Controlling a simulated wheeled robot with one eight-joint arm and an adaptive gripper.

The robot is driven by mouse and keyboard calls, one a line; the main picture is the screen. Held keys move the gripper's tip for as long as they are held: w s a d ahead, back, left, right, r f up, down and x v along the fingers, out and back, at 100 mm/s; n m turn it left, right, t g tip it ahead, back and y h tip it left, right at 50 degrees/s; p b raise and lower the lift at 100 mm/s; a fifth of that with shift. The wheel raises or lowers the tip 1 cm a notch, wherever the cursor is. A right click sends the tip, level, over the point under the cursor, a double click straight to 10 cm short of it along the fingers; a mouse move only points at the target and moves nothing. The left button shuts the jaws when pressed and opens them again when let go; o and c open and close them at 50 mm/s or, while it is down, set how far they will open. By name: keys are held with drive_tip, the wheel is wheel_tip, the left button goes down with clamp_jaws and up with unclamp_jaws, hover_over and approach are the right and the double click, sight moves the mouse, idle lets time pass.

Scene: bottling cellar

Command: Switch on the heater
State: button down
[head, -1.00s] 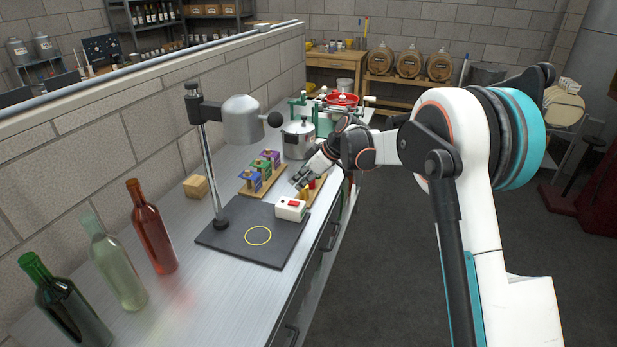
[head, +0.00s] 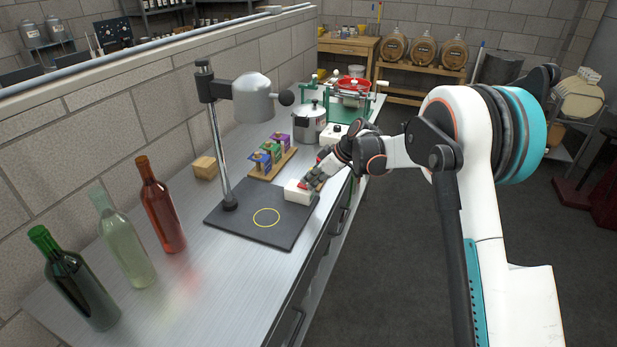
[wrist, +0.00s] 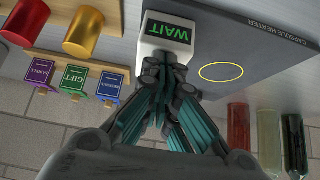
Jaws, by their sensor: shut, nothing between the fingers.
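The capsule heater has a dark base plate (head: 245,222) with a yellow ring, a chrome post and a grey heating head (head: 253,98). A white switch box (head: 295,196) sits at the plate's right back corner. In the wrist view the box (wrist: 147,52) carries a dark display (wrist: 168,32) with green letters reading WAIT. My gripper (head: 308,184) is shut and empty, its fingertips at the box in the head view. In the wrist view my gripper's fingertips (wrist: 167,72) overlap the box's near edge. They hide part of its top, and I cannot tell whether they touch.
A wooden rack with capsule holders (head: 270,160) and a metal pot (head: 309,125) stand behind the plate. Three bottles, green (head: 80,290), clear (head: 125,245) and red (head: 162,210), stand at the left front. A wooden block (head: 205,167) lies by the wall.

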drive_tip(key=shift+a+r, duration=0.1)
drive_tip(key=shift+w+a+r, duration=0.25)
drive_tip(key=shift+a, duration=0.4)
